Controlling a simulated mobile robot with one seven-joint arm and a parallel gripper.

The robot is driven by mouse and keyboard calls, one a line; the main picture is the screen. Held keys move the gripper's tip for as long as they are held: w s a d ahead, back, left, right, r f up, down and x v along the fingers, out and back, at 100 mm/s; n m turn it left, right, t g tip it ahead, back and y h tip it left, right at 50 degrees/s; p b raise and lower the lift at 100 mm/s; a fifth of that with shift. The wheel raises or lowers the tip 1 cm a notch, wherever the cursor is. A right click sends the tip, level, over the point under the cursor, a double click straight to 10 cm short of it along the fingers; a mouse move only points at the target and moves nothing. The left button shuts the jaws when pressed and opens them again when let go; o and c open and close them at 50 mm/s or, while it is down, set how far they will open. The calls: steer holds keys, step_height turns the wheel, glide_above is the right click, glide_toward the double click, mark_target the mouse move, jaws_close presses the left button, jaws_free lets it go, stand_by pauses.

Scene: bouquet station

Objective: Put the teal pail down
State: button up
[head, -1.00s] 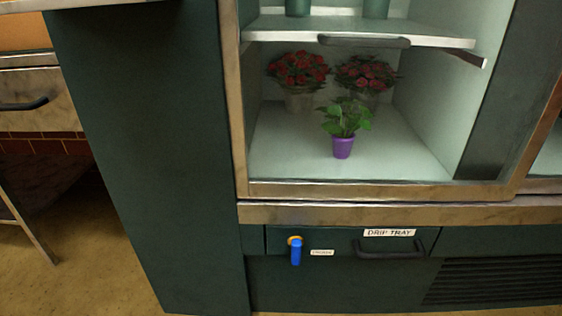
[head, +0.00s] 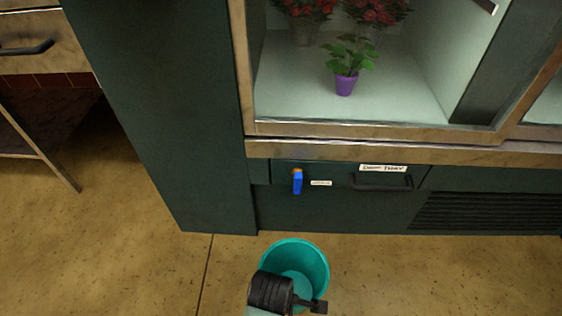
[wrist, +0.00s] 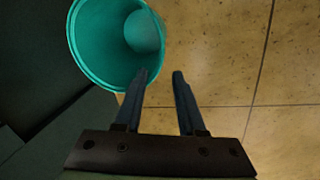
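The teal pail (head: 323,262) is in the head view at the bottom middle, in front of the dark green cabinet base. Its open top faces up and it looks empty. It appears upright on the floor, though its base is partly hidden by my arm. In the wrist view the pail (wrist: 82,45) is at the upper left, with its rim close to my left fingertip. My gripper (wrist: 159,74) is open, with bare floor showing between its fingers. In the head view my gripper (head: 318,306) is at the pail's near side; its fingers are only partly visible there.
The cabinet front has a drip tray drawer (head: 340,176) with a dark handle and a blue valve lever (head: 298,181). A purple potted plant (head: 346,84) stands inside the case above. The tiled floor (head: 450,275) is clear right of the pail and also left of it.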

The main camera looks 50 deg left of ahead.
steer(key=shift+s+r, duration=0.1)
steer(key=shift+r, duration=0.2)
